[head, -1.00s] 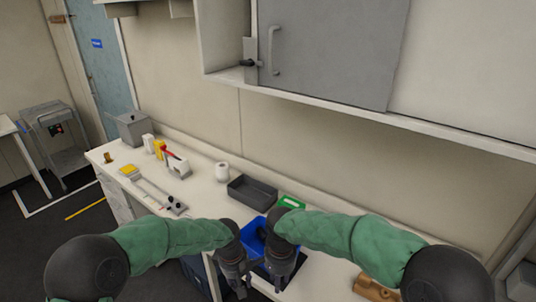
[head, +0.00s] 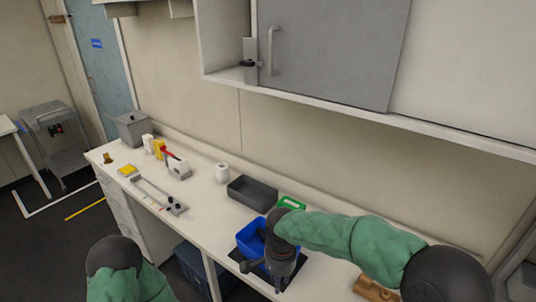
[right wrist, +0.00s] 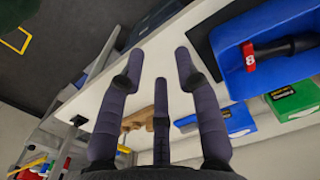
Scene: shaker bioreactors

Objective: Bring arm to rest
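My right gripper (head: 264,280) hangs over the front edge of the counter, in front of and partly over the blue bin (head: 250,243). In the right wrist view its dark fingers (right wrist: 158,65) are spread apart with nothing between them. My right arm in its green sleeve reaches in from the right, bent across the counter. My left arm (head: 125,282) shows only as a black joint and a piece of green sleeve at the bottom left; the left gripper is out of the frame. In the right wrist view, the blue bin (right wrist: 228,62) holds a black tool with a red label (right wrist: 250,56).
A dark grey tray (head: 252,194) and a green item (head: 292,203) lie behind the bin. A white cup (head: 222,172) stands left of the tray. A brown object (head: 374,288) lies at the right. A grey cabinet (head: 335,50) hangs above. The floor at the left is mostly open.

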